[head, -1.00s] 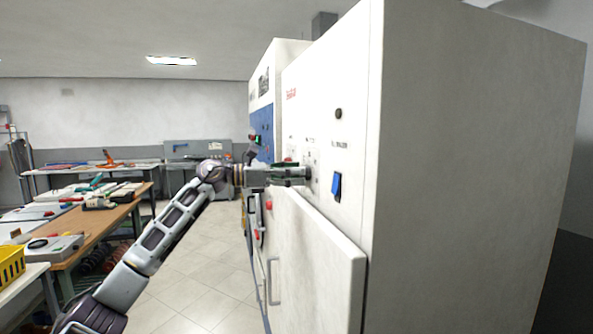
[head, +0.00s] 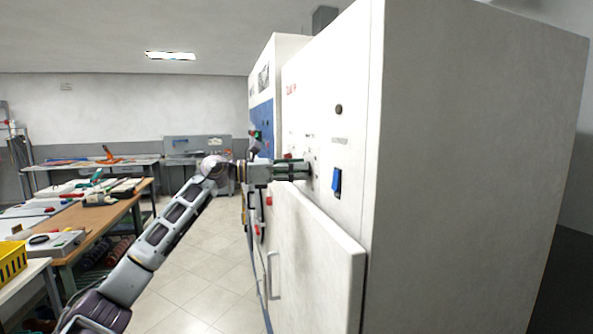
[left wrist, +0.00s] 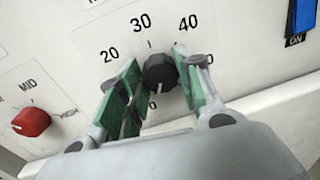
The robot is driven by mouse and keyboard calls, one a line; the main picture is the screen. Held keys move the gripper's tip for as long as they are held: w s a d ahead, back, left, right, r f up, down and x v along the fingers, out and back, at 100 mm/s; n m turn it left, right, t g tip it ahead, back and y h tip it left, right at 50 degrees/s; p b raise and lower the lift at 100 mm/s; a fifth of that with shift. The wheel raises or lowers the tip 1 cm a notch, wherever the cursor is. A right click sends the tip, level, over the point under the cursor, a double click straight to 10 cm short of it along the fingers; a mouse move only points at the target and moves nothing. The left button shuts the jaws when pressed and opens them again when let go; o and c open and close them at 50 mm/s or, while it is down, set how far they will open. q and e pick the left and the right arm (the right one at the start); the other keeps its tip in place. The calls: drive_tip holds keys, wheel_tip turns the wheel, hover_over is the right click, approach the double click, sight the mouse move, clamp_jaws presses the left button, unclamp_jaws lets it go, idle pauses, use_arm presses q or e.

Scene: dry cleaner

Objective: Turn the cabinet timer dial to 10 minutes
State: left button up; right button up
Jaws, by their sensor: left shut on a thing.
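The black timer dial (left wrist: 160,73) sits on the white cabinet's (head: 330,110) front panel, between the green-padded fingers of my left gripper (left wrist: 158,84) in the left wrist view. The gripper is shut on the dial. The printed 20, 30 and 40 show around the dial's upper side; the lower numbers are partly hidden by the fingers. A small light mark shows low on the dial, towards the bottom of the picture; its exact reading is unclear. In the head view my left gripper (head: 309,171) reaches the panel from the left and hides the dial. My right gripper is not in view.
A red knob (left wrist: 31,122) with a MID label is left of the dial. A blue switch (head: 337,182) marked ON is to the right. The cabinet's lower door (head: 320,260) protrudes below the panel. Workbenches (head: 100,215) stand at the left, with clear floor between.

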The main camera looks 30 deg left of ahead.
use_arm(q)
drive_tip(key=m+b, duration=0.5)
drive_tip(key=m, duration=0.4)
drive_tip(key=shift+s+y, duration=0.1)
drive_tip(key=shift+y, duration=0.3)
drive_tip(key=shift+r+m, duration=0.1)
drive_tip(key=shift+m, duration=0.2)
idle(0.3)
drive_tip(key=o, duration=1)
drive_tip(key=shift+d, duration=0.1)
drive_tip(key=shift+o, duration=0.2)
drive_tip(key=shift+s, duration=0.1)
drive_tip(key=v, duration=1.1)
drive_tip(key=shift+s+a, duration=0.2)
drive_tip(key=shift+a, duration=0.2)
